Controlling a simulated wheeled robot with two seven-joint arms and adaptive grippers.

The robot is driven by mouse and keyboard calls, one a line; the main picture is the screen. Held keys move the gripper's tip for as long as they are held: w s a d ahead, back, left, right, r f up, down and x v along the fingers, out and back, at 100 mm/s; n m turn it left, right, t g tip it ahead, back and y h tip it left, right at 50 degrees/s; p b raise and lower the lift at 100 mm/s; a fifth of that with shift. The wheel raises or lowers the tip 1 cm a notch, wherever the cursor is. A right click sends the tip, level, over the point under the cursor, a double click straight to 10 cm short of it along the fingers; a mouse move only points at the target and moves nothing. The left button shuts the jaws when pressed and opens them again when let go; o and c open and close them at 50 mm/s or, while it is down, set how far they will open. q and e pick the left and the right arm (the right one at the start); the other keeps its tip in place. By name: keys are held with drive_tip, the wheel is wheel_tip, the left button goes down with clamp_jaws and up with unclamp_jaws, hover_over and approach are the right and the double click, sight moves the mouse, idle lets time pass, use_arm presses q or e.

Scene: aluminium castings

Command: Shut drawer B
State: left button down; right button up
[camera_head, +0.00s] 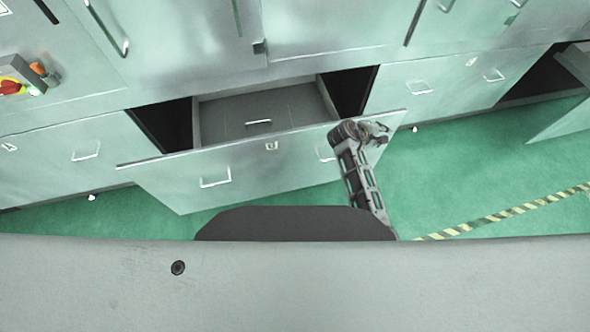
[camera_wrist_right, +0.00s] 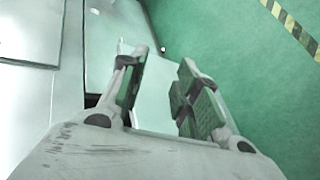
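A wide grey metal drawer stands pulled out in the middle of the head view; its front panel (camera_head: 190,180) has two bar handles and a small label holder (camera_head: 271,146). I cannot read a letter, so I cannot confirm that it is drawer B. Its grey interior (camera_head: 230,110) shows another small handle. My right gripper (camera_head: 377,132) is at the right end of this front, overlapping its top edge. In the right wrist view its fingers (camera_wrist_right: 160,95) are apart, with pale metal panel behind and between them. Contact cannot be told. My left gripper is out of view.
Shut cabinet fronts (camera_head: 60,150) flank the drawer. Another front (camera_head: 560,115) sticks out at the far right beside a dark opening. A red and yellow switch (camera_head: 12,87) is at upper left. Green floor (camera_head: 440,180) with a striped tape line (camera_head: 510,212) is clear at right.

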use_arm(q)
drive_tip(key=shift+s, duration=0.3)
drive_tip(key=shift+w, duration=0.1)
use_arm(e)
drive_tip(key=shift+c, duration=0.5)
